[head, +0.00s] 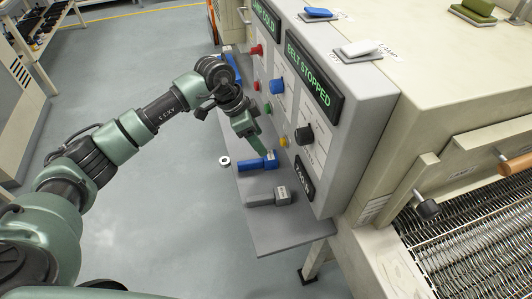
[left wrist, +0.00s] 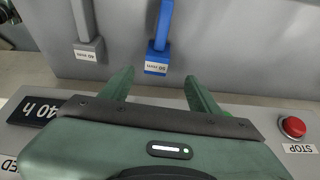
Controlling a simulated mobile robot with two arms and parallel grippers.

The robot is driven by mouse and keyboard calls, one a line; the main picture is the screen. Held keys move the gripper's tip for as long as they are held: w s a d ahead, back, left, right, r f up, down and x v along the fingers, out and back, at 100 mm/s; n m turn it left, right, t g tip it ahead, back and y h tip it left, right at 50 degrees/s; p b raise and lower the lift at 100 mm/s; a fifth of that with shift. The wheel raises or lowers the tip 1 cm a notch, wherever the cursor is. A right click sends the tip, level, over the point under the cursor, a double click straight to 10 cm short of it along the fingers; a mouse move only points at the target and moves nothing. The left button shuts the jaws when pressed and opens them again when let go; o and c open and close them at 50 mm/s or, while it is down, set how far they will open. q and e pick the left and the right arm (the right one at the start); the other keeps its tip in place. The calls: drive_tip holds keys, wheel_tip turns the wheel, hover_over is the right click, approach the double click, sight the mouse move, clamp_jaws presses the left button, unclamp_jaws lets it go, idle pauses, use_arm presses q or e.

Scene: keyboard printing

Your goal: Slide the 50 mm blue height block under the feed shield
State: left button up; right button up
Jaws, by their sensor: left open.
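The blue height block (head: 256,163), with a long handle, lies on the grey shelf below the control panel. In the left wrist view the blue block (left wrist: 157,60) shows a label reading 50 mm. My left gripper (head: 261,149) is open and beside the blue block in the head view. In the left wrist view its two fingertips (left wrist: 158,76) stand on either side of the block's labelled end, with no grip on it. A cream panel with a wooden handle (head: 515,163) above the conveyor mesh at right may be the feed shield. My right gripper is out of view.
A grey block (head: 268,198), labelled 40 mm in the left wrist view (left wrist: 90,47), lies beside the blue one. A white ring (head: 224,161) is at the grey shelf's (head: 270,230) left edge. The panel carries knobs and a red STOP button (left wrist: 293,127). Its display reads BELT STOPPED.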

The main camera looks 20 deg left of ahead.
sight(263, 160)
use_arm(q)
drive_tip(key=f, duration=0.1)
drive_tip(key=d+f, duration=0.1)
drive_tip(key=f, duration=0.1)
drive_tip(key=shift+s, duration=0.2)
drive_tip(key=x, duration=0.2)
drive_tip(key=shift+w+f, duration=0.1)
drive_tip(key=shift+f, duration=0.15)
drive_tip(key=shift+w+d+f+p, duration=0.15)
drive_tip(key=shift+f+p, duration=0.15)
drive_tip(key=shift+f, duration=0.25)
drive_tip(key=c, duration=1.3)
clamp_jaws()
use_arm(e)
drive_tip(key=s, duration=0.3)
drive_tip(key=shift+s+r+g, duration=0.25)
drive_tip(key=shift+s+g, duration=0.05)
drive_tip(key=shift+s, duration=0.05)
